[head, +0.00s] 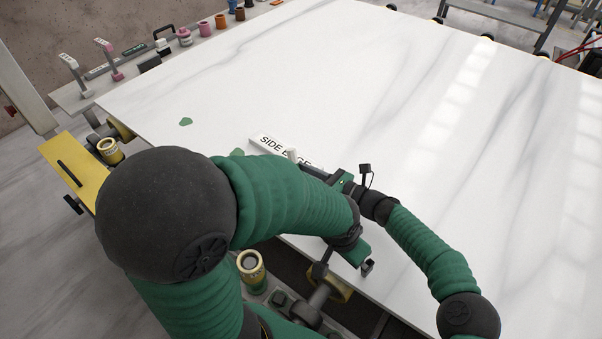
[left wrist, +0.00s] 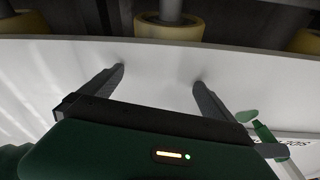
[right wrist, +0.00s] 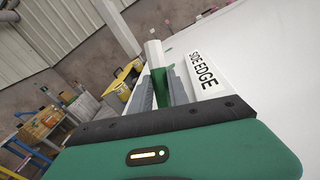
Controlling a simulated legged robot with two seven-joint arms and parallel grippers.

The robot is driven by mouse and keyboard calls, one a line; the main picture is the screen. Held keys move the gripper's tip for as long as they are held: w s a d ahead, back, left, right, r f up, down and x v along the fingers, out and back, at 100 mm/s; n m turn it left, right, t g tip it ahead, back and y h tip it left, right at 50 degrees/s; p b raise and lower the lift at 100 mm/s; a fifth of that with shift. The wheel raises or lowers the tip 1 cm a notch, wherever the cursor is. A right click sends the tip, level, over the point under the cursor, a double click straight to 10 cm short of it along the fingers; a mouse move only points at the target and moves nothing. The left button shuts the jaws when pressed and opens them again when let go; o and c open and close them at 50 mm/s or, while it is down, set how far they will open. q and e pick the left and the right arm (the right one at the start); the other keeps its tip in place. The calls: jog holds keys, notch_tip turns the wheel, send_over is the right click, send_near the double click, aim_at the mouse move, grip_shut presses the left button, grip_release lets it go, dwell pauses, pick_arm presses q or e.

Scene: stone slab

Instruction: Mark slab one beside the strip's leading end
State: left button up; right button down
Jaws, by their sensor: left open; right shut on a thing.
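The white marble slab one (head: 400,60) fills the middle of the head view. A white strip lettered SIDE EDGE (head: 268,143) lies near its front edge; my left arm partly covers it. The strip also shows in the right wrist view (right wrist: 207,75). A green patch (head: 237,153) lies just beside the strip's left end and another (head: 185,121) farther left. My right gripper (right wrist: 162,72) is shut on a green and white marker (right wrist: 153,52), beside the strip; whether its tip touches the slab is unclear. My left gripper (left wrist: 158,76) is open and empty, fingers at the slab's front edge.
Yellow rollers (left wrist: 170,27) run under the slab's edge. A side rail (head: 120,65) at the back left carries pink clamps, a level and several coloured cups. A yellow plate (head: 75,165) stands off the left corner. The slab's far and right areas are clear.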

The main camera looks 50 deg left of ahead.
pick_arm(q)
jog(key=shift+s+d+f+b, duration=0.15)
jog(key=shift+s+f+b, duration=0.15)
jog(key=shift+s+f, duration=0.4)
pick_arm(e)
jog(key=shift+s+a+f, duration=0.1)
jog(key=shift+s+f, duration=0.05)
jog(key=shift+f, duration=0.05)
pick_arm(q)
jog(key=shift+w+f, duration=0.1)
jog(key=shift+r+p, duration=0.25)
jog(key=shift+p, duration=0.05)
pick_arm(e)
jog(key=shift+r, duration=0.45)
pick_arm(q)
jog(key=r+p, duration=0.1)
jog(key=p, duration=0.1)
jog(key=w+r+p, duration=0.1)
jog(key=p, duration=0.1)
jog(key=shift+w+r+g, duration=0.15)
jog(key=shift+r+g, duration=0.25)
jog(key=shift+a+r, duration=0.1)
jog(key=shift+a, duration=0.1)
pick_arm(e)
jog(key=r, duration=0.2)
jog(key=w+r, duration=0.1)
jog(key=r, duration=0.2)
jog(key=shift+w+a+r, duration=0.1)
jog(key=shift+w+r, duration=0.05)
jog(key=shift+r, duration=0.2)
